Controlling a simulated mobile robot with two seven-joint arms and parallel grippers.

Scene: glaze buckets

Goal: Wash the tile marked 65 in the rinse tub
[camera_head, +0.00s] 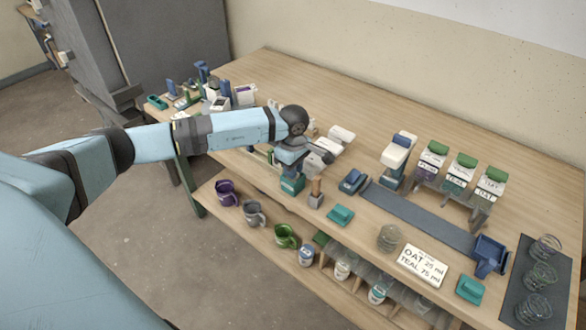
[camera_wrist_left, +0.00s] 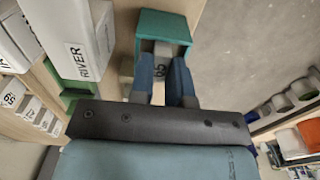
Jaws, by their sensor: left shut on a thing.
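My left gripper (camera_head: 291,168) points down at the near edge of the bench. The tile's far end is at a teal, open-looking box (camera_wrist_left: 165,27), perhaps the rinse tub. The teal box also shows in the head view (camera_head: 292,185), directly below the gripper. I cannot tell whether the tile is inside it or just above. My right gripper is not in view.
A white container marked RIVER (camera_wrist_left: 82,42) stands beside the gripper. A wooden-handled block (camera_head: 315,194) and a blue holder (camera_head: 353,181) are to the right. Mugs (camera_head: 254,214) stand on the lower shelf. Glass jars (camera_head: 541,276) stand on a dark mat at the far right.

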